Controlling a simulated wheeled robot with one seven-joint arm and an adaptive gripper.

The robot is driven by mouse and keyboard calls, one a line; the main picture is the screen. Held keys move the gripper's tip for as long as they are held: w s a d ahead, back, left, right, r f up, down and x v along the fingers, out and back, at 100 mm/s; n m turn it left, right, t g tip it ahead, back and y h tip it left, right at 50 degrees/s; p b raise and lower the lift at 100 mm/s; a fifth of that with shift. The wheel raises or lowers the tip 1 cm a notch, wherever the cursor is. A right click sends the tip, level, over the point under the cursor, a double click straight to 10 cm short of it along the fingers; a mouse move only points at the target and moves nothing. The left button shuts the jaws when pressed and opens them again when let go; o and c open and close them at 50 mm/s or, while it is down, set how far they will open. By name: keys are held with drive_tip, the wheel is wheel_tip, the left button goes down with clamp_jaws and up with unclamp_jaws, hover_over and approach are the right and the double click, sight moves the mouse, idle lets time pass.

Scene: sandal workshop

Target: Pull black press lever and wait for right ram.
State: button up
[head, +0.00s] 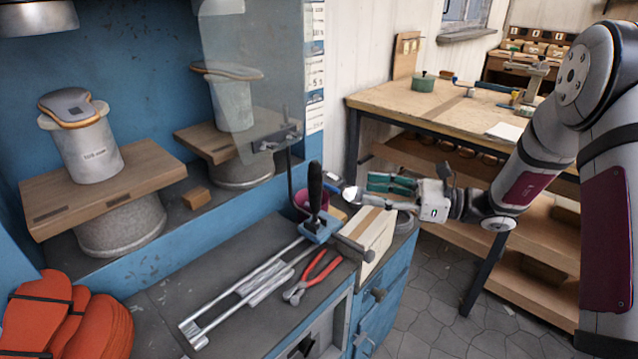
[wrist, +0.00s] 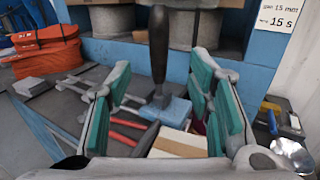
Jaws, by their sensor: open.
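The black press lever (head: 315,186) stands upright on a small blue block (head: 319,226) at the bench's right part. My gripper (head: 368,183), with green pads, is open and empty, to the right of the lever and apart from it. In the wrist view the lever (wrist: 158,45) shows upright between the two open fingers, beyond them. The right ram (head: 221,6) hangs at the top edge, partly cut off. A clear gap separates it from the sandal on the right last (head: 226,72), partly behind a clear guard (head: 228,110).
A cream box (head: 366,240) stands at the bench's right edge, close below my gripper. Orange soles (head: 65,318) lie at left. A left ram (head: 38,17) hangs above another last (head: 87,150).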

sight(315, 182)
drive_tip(key=a, duration=0.4)
drive_tip(key=w+a, duration=0.1)
drive_tip(key=a, duration=0.4)
drive_tip(key=w+a, duration=0.1)
drive_tip(key=a, duration=0.3)
drive_tip(key=shift+w+a+p, duration=0.15)
drive_tip(key=shift+w+p, duration=0.1)
drive_tip(key=shift+p, duration=0.05)
clamp_jaws()
